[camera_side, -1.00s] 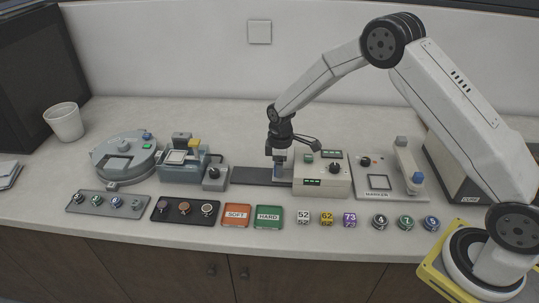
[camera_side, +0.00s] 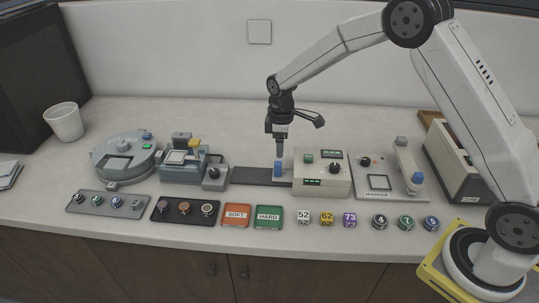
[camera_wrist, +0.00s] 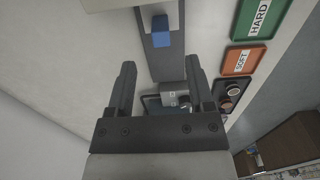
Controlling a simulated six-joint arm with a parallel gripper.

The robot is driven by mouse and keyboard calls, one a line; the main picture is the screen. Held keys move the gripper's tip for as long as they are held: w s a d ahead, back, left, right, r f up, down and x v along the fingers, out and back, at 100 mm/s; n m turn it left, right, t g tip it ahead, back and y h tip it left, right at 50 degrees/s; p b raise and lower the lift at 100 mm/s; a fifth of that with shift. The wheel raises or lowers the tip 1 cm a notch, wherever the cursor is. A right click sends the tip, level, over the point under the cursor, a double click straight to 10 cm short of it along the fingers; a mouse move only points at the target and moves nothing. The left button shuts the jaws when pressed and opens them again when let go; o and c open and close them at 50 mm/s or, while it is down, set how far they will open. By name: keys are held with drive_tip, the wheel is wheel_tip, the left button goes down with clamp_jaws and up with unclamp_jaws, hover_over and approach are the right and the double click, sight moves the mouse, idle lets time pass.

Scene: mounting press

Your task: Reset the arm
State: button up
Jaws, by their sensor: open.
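My gripper (camera_side: 280,150) hangs pointing down above the dark rail (camera_side: 250,176) left of the cream control box (camera_side: 322,177). Its two fingers are apart with nothing between them in the wrist view (camera_wrist: 160,78). A small blue block (camera_side: 278,168) stands on the rail just below the fingers. In the wrist view the blue block (camera_wrist: 160,38) lies on the grey rail beyond the fingertips, apart from them.
A round grey device (camera_side: 125,155) and a blue-grey press unit (camera_side: 182,165) stand left. A marker unit (camera_side: 380,182) stands right. The orange SOFT tray (camera_side: 236,215), green HARD tray (camera_side: 268,217), number cubes and knobs line the front. Open counter lies behind the rail.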

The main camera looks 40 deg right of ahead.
drive_tip(key=shift+r, duration=0.1)
idle(0.3)
drive_tip(key=shift+s+r, duration=0.25)
drive_tip(key=shift+s, duration=0.15)
drive_tip(key=s+r+m+t, duration=0.2)
drive_tip(key=s+m, duration=0.7)
drive_tip(key=s, duration=1.3)
wheel_tip(320, 180, up, 2)
drive_tip(key=shift+s+d+r+t, duration=0.15)
drive_tip(key=shift+s+t, duration=0.15)
drive_tip(key=shift+s, duration=0.05)
drive_tip(key=shift+c, duration=0.2)
